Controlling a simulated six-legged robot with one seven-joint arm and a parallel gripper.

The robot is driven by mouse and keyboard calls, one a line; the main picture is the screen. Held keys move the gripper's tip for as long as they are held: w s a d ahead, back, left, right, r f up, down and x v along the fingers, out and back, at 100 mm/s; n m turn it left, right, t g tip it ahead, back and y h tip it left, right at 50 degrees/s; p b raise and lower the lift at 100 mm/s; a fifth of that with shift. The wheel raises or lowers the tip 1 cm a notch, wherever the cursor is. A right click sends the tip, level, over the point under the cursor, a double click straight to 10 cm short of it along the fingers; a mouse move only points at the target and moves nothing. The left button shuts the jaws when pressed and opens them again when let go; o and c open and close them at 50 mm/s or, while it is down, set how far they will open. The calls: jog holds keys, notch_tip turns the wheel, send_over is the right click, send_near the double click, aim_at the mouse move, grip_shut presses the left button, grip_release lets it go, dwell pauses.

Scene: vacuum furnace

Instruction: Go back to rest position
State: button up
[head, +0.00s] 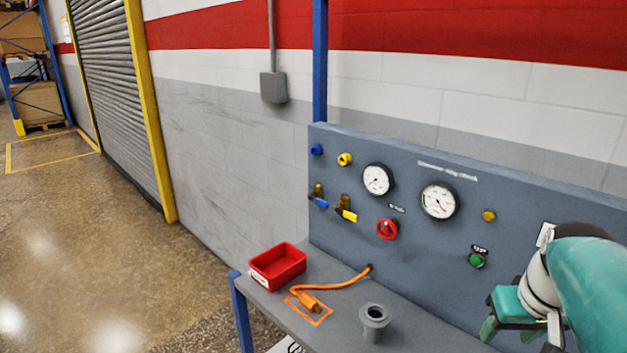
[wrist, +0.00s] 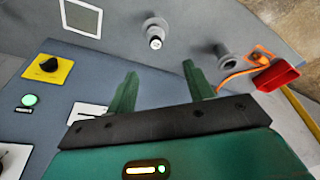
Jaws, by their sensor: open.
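My gripper (head: 510,332) is at the lower right of the head view, in front of the grey gauge panel (head: 420,265). In the wrist view its two green fingers (wrist: 158,85) stand apart with nothing between them. They touch nothing that I can see. Part of my teal arm covers the right end of the panel in the head view.
A red bin (head: 278,266), an orange cable (head: 330,285) and a grey flanged port (head: 374,318) are on the bench. The panel carries gauges (head: 438,201), a red handwheel (head: 387,229) and a green button (head: 476,260). Open floor (head: 90,240) lies left.

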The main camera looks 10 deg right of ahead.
jog(key=s+a+f+n+t, duration=0.1)
jog(key=a+n+t, duration=0.1)
jog(key=a, duration=1.9)
jog(key=shift+f+n+t+y, duration=0.3)
jog(key=shift+f+n+y, duration=0.1)
jog(key=shift+n, duration=0.1)
jog(key=shift+s, duration=0.1)
jog(key=c, duration=0.3)
jog(key=shift+c, duration=0.2)
jog(key=shift+d, duration=0.1)
